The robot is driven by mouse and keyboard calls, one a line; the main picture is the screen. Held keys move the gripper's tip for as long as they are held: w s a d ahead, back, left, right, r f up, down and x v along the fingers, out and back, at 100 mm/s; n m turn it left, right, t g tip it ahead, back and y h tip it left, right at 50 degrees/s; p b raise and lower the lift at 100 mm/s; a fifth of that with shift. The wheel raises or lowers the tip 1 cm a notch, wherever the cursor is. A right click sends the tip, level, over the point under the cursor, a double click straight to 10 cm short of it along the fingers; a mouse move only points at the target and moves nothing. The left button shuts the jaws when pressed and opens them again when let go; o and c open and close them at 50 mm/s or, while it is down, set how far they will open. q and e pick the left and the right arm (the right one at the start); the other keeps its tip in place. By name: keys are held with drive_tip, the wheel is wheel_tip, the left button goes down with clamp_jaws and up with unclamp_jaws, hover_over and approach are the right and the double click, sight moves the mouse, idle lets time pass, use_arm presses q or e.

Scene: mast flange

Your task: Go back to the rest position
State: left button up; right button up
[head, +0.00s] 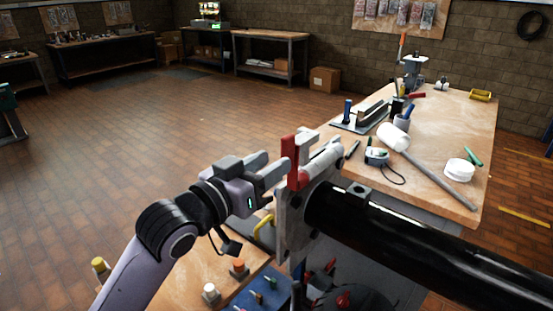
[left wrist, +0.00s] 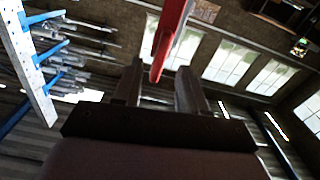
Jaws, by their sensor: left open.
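My left gripper (head: 274,167) reaches in from the left with its fingers toward the grey metal flange (head: 294,222) on the end of the black mast (head: 425,243). A red lever (head: 296,165) stands upright on the flange, just beyond the fingertips. In the left wrist view my left gripper (left wrist: 160,85) is open with nothing clamped in it. The red lever (left wrist: 171,38) hangs into that picture near the gap between the fingers. Whether it touches a finger I cannot tell. My right gripper is out of view.
A wooden workbench (head: 440,128) at right holds a white-headed mallet (head: 393,137), a tape measure (head: 376,156) and a white roll (head: 459,170). A lower bench with orange (head: 239,267) and white (head: 210,292) knobbed items lies below my arm. Open tiled floor (head: 110,145) is at left.

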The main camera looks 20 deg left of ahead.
use_arm(q)
drive_tip(key=shift+s+f, duration=0.15)
idle(0.3)
drive_tip(key=s+a+f+n+g+y, duration=0.1)
drive_tip(key=s+f+g, duration=0.15)
drive_tip(key=f, duration=0.95)
drive_tip(key=s+a+f+g+y, duration=0.15)
drive_tip(key=s+f, duration=0.25)
drive_tip(key=f, duration=0.7)
drive_tip(key=s+f+g+y, duration=0.1)
drive_tip(key=s+f+g, duration=0.1)
drive_tip(key=s+f, duration=1.1)
drive_tip(key=shift+s+a+f+m+g, duration=0.2)
drive_tip(key=shift+f+m+g, duration=0.1)
drive_tip(key=shift+f, duration=0.4)
drive_tip(key=shift+w+y, duration=0.1)
drive_tip(key=shift+y, duration=0.15)
